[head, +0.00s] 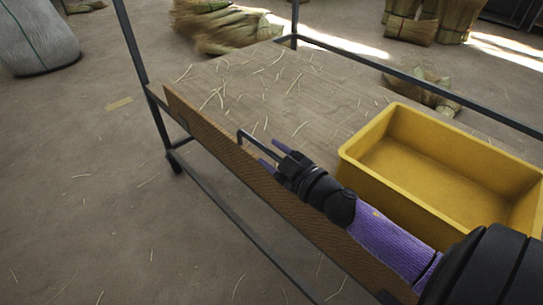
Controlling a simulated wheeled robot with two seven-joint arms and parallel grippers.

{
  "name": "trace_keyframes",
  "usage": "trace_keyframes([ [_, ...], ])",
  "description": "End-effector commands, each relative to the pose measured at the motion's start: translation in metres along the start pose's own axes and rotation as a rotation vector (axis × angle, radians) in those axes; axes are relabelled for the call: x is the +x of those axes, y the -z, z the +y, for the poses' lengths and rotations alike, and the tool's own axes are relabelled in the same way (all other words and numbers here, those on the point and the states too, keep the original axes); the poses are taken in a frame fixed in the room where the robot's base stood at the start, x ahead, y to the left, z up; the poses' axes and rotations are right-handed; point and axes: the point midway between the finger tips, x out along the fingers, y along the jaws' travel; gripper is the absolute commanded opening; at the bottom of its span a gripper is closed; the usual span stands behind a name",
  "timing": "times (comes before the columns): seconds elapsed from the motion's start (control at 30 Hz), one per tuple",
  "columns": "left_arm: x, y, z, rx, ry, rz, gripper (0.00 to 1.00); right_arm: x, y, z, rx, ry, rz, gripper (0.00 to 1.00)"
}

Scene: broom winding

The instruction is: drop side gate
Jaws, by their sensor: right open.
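The side gate (215,136) is a long brown wooden board along the left edge of the table, and it looks upright. My right arm hides part of the gate's nearer half. My left gripper is not in view.
The wooden tabletop (300,95) carries loose straw bits. A yellow bin (440,160) stands on it at the right. A dark metal frame (140,55) surrounds the table. Straw bundles (220,25) and a grey sack (35,35) stand beyond. The floor at left is mostly clear.

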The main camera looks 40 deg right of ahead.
Motion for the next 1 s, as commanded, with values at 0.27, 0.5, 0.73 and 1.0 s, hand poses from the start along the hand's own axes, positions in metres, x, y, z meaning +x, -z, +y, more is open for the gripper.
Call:
trace_keyframes([
  [0.27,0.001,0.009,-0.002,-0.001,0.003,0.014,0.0,0.004,0.0,0.0,-0.001,0.0,0.0,0.53],
  [0.5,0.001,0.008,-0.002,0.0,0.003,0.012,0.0,0.004,0.0,0.0,-0.001,-0.001,0.0,0.12],
  [0.73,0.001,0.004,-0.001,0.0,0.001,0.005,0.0,0.004,0.001,0.002,-0.003,-0.003,0.0,0.0],
  [1.0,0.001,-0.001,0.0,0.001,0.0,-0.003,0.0,0.004,0.001,0.003,-0.005,-0.006,0.0,0.0],
])
